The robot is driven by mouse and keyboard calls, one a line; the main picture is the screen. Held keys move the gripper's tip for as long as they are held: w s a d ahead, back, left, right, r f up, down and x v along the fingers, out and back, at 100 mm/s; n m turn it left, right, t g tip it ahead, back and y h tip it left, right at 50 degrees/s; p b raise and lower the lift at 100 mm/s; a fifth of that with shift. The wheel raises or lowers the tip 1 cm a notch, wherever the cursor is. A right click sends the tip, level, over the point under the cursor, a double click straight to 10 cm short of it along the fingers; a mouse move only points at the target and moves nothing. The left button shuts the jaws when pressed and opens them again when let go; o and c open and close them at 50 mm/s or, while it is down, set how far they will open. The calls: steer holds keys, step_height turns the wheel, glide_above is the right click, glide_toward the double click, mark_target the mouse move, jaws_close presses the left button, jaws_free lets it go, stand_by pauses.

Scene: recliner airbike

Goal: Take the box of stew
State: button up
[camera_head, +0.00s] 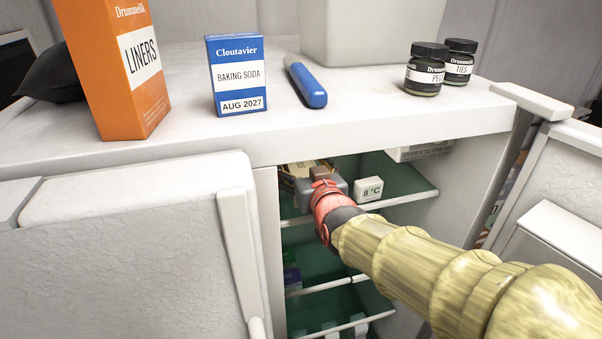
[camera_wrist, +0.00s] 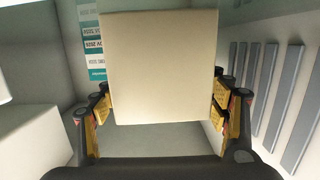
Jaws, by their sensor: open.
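A cream box (camera_wrist: 160,65) fills the middle of the wrist view, with a plain face toward the camera. My gripper (camera_wrist: 161,100) is open, with one finger on each side of this box. I cannot tell whether the fingers touch it. In the head view my gripper (camera_head: 322,177) reaches into the open fridge at the top shelf. Part of a cream box (camera_head: 301,167) with dark print shows there, mostly hidden behind my gripper. No readable name confirms that it is the stew.
A white 8 °C display (camera_head: 369,189) sits right of my gripper on the green shelf (camera_head: 405,183). Open doors flank the fridge, left (camera_head: 135,260) and right (camera_head: 565,190).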

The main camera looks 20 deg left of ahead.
steer(key=shift+c, duration=1.2)
steer(key=c, duration=1.5)
steer(key=shift+r, duration=0.1)
